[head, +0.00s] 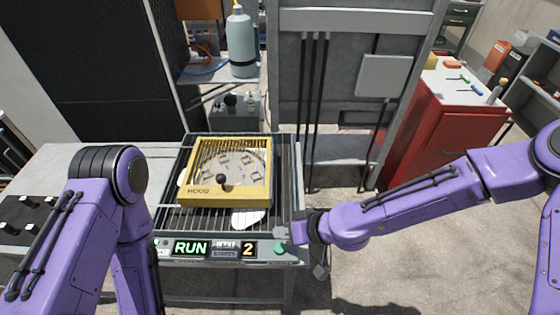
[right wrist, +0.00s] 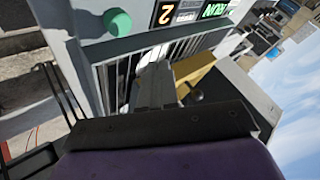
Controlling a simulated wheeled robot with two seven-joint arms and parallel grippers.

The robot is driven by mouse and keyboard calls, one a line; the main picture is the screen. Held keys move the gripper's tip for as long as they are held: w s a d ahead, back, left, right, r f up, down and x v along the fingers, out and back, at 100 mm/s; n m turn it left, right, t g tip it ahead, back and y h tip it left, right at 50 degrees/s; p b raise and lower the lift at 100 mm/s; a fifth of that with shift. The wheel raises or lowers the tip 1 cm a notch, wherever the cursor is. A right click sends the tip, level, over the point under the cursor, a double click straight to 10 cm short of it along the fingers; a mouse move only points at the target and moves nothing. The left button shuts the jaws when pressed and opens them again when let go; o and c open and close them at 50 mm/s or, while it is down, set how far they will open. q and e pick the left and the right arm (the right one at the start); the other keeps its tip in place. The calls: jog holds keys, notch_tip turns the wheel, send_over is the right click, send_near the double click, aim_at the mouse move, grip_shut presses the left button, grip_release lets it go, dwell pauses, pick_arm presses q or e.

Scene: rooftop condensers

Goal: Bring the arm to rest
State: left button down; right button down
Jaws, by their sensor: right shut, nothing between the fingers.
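My right arm (head: 400,207) reaches in from the right. Its right gripper (head: 283,233) is shut and empty at the front right corner of the machine (head: 289,185), just above the green button (head: 280,248). In the right wrist view the shut gripper fingers (right wrist: 155,88) point toward the slatted bed, and the green button (right wrist: 117,22) shows apart from them at the upper left. My left arm (head: 75,235) bends down at the left; its gripper is outside the picture.
A yellow frame marked HOOD (head: 225,198) with a black knob (head: 221,179) sits on the slatted bed. The front panel reads RUN (head: 191,247) and 2 (head: 248,250). A red cabinet (head: 450,125) stands at the right. Open floor (head: 400,265) lies below my right arm.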

jog(key=shift+w+m, duration=0.2)
jog(key=shift+m, duration=0.2)
jog(key=s+d+f+m+t+h+b, duration=0.25)
jog(key=d+f+m+h, duration=0.25)
jog(key=d+f+m, duration=0.55)
jog(key=s+d+f+g+h+b, duration=0.3)
jog(key=s+d+f+h+b, duration=0.2)
jog(key=s+d+f, duration=0.9)
jog(key=s+d+h, duration=0.1)
jog(key=s+d, duration=0.2)
jog(key=d, duration=0.1)
jog(key=shift+s+d+f+h+b, duration=0.15)
jog(key=shift+d+f+h+b, duration=0.15)
jog(key=shift+d+f+h, duration=0.1)
